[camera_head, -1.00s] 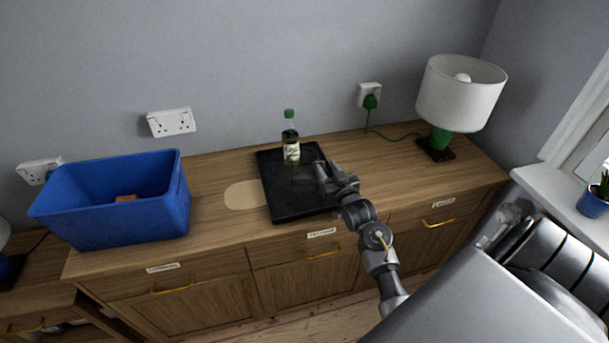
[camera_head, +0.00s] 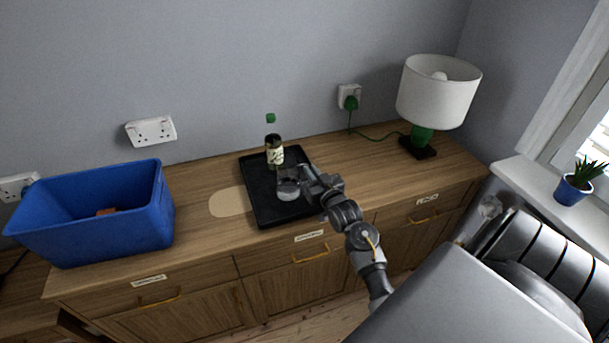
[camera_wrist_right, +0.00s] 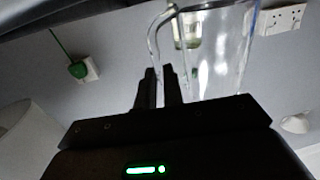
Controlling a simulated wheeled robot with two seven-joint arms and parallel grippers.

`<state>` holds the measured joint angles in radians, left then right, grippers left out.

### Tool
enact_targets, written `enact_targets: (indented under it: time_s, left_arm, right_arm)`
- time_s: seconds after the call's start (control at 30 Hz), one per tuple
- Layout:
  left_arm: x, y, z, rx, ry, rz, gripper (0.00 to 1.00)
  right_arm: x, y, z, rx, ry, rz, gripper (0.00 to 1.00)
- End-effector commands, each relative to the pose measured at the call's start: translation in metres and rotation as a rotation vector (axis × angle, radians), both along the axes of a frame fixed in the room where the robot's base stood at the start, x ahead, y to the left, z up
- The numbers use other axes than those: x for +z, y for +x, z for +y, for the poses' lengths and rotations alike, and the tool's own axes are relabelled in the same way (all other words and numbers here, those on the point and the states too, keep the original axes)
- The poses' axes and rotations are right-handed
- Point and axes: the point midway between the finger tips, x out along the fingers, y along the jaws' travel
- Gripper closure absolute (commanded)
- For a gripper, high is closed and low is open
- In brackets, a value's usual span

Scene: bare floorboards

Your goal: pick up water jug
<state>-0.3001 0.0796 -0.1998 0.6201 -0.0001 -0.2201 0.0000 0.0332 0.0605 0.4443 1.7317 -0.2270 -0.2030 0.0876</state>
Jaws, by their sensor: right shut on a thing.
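The water jug (camera_head: 288,187) is clear glass and shows faintly over the black tray (camera_head: 258,210) in the head view. I cannot tell whether its base touches the tray. In the right wrist view the jug (camera_wrist_right: 222,55) fills the upper middle, with its handle on the left. My right gripper (camera_head: 306,178) is at the jug's right side. In the wrist view its dark fingers (camera_wrist_right: 160,88) are shut on the lower part of the handle. My left gripper is not in view.
A bottle with a green cap (camera_head: 274,150) stands close behind the jug at the tray's back. A blue crate (camera_head: 95,225) is at the left. A lamp (camera_head: 437,92) with a green cord is at the right.

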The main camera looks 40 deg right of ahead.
Motion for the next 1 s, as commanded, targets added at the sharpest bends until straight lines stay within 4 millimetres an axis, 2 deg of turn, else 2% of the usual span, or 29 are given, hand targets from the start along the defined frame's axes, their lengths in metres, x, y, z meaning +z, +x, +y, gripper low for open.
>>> enact_targets:
  time_s: [0.27, 0.5, 1.0]
  left_arm:
    - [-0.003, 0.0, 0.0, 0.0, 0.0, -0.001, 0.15]
    - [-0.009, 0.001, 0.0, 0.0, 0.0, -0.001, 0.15]
    - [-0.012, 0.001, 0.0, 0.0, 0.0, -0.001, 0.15]
  right_arm:
    - [0.012, 0.001, 0.0, 0.0, -0.001, -0.006, 1.0]
    - [0.033, 0.0, 0.001, 0.001, -0.002, -0.007, 1.0]
    - [0.089, -0.032, 0.036, 0.002, -0.001, -0.007, 1.0]
